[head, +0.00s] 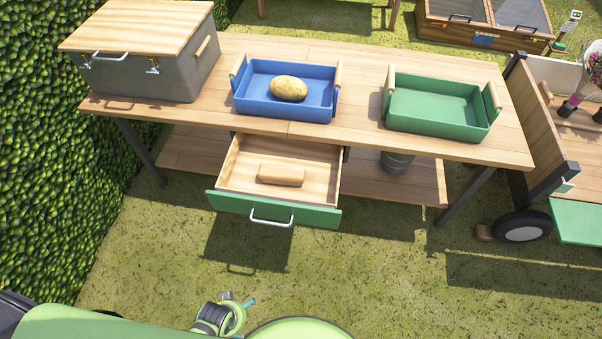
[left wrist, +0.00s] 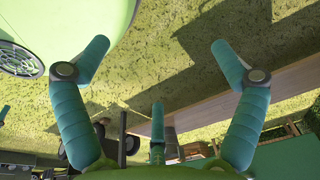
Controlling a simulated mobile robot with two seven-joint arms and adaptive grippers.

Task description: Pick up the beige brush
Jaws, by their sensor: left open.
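The beige brush (head: 281,174) lies in the open drawer (head: 239,182) under the wooden table. It looks like a rounded beige block; bristles do not show. My left gripper (head: 237,300) is low in the head view, in front of the drawer and well apart from the brush. In the left wrist view its teal fingers (left wrist: 160,58) are spread wide, with nothing between them but grass behind. The brush does not show in that view. My right gripper is in neither view.
The drawer's green front (head: 273,209) has a metal handle. On the table (head: 352,136) stand a grey lidded box (head: 140,77), a blue tray (head: 284,115) with a potato (head: 289,88), and a green tray (head: 437,122). A hedge (head: 62,130) is at left. Grass before the drawer is clear.

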